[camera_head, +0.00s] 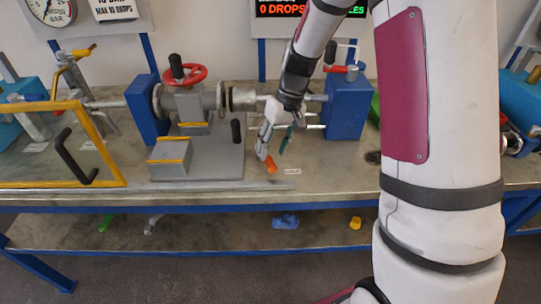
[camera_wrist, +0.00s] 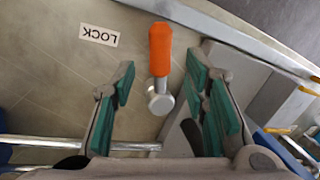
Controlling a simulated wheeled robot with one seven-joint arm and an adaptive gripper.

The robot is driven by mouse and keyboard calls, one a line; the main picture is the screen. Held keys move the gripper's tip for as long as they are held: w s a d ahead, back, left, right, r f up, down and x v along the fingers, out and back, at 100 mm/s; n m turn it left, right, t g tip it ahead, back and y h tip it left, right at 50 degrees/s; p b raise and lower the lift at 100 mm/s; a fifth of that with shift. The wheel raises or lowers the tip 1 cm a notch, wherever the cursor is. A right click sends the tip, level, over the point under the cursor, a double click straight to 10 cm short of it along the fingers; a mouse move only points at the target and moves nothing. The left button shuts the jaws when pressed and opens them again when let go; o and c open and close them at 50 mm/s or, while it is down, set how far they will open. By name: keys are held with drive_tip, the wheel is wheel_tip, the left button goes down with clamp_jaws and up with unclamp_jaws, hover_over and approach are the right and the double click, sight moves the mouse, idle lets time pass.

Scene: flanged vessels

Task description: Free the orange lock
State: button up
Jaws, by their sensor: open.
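The orange lock (camera_wrist: 160,48) is a short orange handle joined to a round metal stub (camera_wrist: 160,102). In the wrist view it lies between my two finger pads in the picture, touching neither. In the head view its orange end (camera_head: 271,165) shows just below my fingertips, near the bench's front. My gripper (camera_head: 273,150) is open and points down at the lock. In the wrist view my gripper (camera_wrist: 160,84) shows teal pads spread wide on both sides. The lock's height below the fingertips is hard to tell.
A LOCK label (camera_wrist: 99,35) lies beside the lock. A grey fixture (camera_head: 215,155) with a black handle stands to the left. A red handwheel (camera_head: 185,74), pipes and blue blocks (camera_head: 346,105) stand behind. A yellow-framed panel (camera_head: 120,160) is at far left.

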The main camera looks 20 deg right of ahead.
sight(270, 159)
drive_tip(key=shift+x, duration=1.7)
clamp_jaws()
